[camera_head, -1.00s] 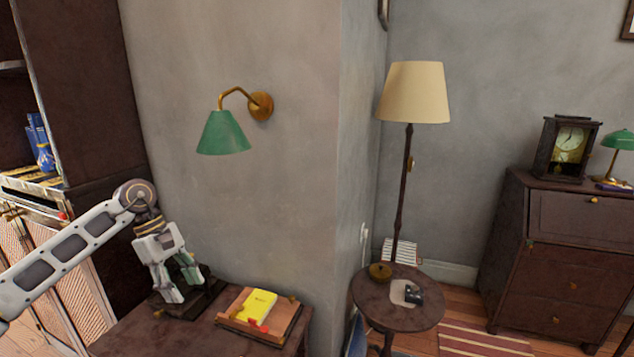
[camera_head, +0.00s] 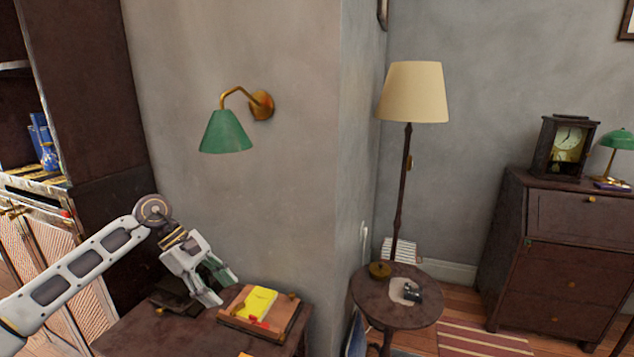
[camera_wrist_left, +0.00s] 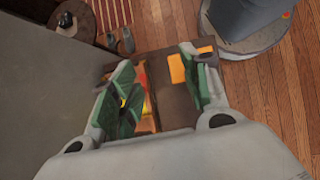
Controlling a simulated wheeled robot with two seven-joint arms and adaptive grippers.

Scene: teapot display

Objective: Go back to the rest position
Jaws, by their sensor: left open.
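My left gripper (camera_head: 222,286) hangs over the dark wooden table (camera_head: 150,335) in the head view, pointing down and to the right. Its green-padded fingers also show in the left wrist view (camera_wrist_left: 160,90), spread apart with nothing held between them. A wooden tray (camera_head: 283,331) with a yellow book (camera_head: 262,302) on it lies just right of the gripper on the table. A dark object (camera_head: 172,292) stands on the table behind the gripper and is partly hidden by it. My right gripper is not in view.
A round side table (camera_head: 375,298) with a floor lamp (camera_head: 413,95) stands to the right. A dark cabinet (camera_head: 570,250) carries a clock (camera_head: 563,148). A green wall lamp (camera_head: 225,132) hangs above the table. A shelf unit (camera_head: 90,90) is at the left.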

